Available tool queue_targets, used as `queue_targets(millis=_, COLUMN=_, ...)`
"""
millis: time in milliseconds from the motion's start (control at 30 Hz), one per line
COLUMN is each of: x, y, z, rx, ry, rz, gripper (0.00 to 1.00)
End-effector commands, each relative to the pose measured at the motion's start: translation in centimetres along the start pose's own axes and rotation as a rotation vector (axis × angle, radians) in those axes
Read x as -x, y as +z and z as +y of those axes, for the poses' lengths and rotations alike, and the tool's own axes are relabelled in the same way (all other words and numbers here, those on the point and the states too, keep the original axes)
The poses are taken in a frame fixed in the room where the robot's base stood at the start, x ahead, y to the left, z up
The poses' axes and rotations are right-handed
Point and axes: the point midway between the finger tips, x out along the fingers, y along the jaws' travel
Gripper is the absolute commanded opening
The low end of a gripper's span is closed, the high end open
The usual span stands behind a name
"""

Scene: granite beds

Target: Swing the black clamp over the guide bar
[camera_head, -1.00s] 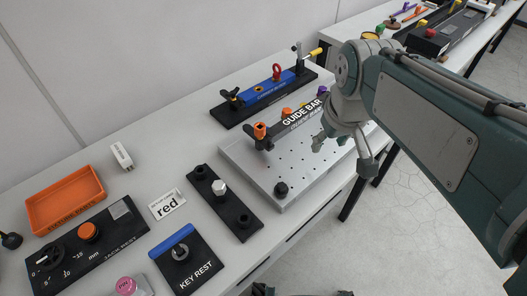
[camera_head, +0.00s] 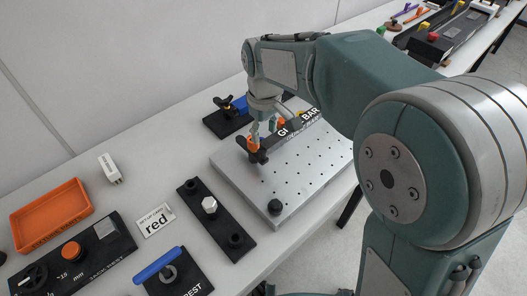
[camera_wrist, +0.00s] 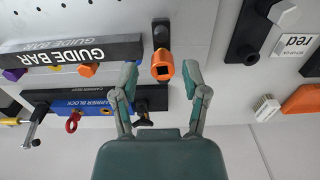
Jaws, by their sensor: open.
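The black guide bar (camera_head: 297,127) lies on a grey perforated plate (camera_head: 230,168); its white lettering also shows in the wrist view (camera_wrist: 70,50). The black clamp (camera_wrist: 160,28) carries an orange socketed knob (camera_wrist: 163,67). It stands beside the bar's near end and points crosswise to it, with a small gap between them. In the head view, the clamp (camera_head: 258,157) and knob (camera_head: 253,144) sit just below my gripper (camera_head: 263,128). In the wrist view, my gripper (camera_wrist: 160,77) is open, with the knob between its fingertips.
My arm hides the bar's far end.

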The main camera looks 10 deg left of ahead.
Motion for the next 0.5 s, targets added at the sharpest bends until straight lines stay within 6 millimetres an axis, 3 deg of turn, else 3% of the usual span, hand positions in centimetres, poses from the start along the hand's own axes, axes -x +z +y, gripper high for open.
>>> queue_targets(millis=300, x=-6.0, y=0.0, z=-0.1, rx=0.000, ry=0.000, rz=-0.004, gripper=0.58)
queue_targets(millis=500, x=-7.8, y=0.0, z=-0.1, rx=0.000, ry=0.000, rz=-0.001, gripper=0.58)
